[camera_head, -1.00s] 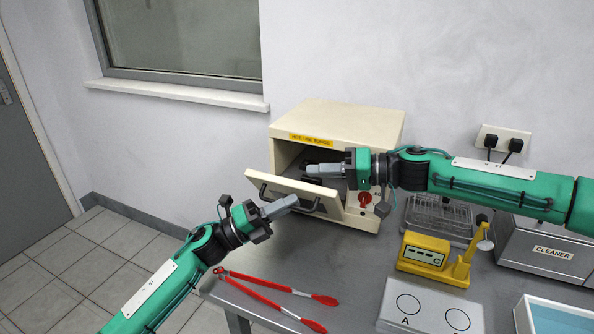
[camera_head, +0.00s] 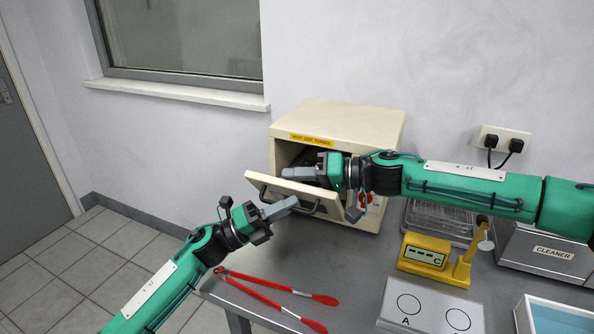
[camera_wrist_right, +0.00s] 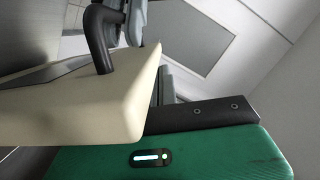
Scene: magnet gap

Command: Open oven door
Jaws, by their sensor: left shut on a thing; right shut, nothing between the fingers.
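The cream oven (camera_head: 345,122) stands against the wall, its door (camera_head: 275,184) tilted partly open toward the front. The dark bar handle (camera_head: 311,209) is on the door's outer face; it also shows in the right wrist view (camera_wrist_right: 101,42). My left gripper (camera_head: 287,206) is shut on the handle; its fingers hide part of the bar. My right gripper (camera_head: 286,173) is shut and empty, at the door's upper edge by the opening. In the right wrist view the door's cream edge (camera_wrist_right: 120,105) is close beside it; whether they touch I cannot tell. The right gripper hides part of the oven's interior.
Red tongs (camera_head: 275,290) lie at the table's front edge. A yellow device (camera_head: 425,250), a marked grey plate (camera_head: 432,308), a wire rack (camera_head: 438,222) and a box labelled CLEANER (camera_head: 550,257) stand to the right. A blue-filled tray (camera_head: 555,318) is at the lower right.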

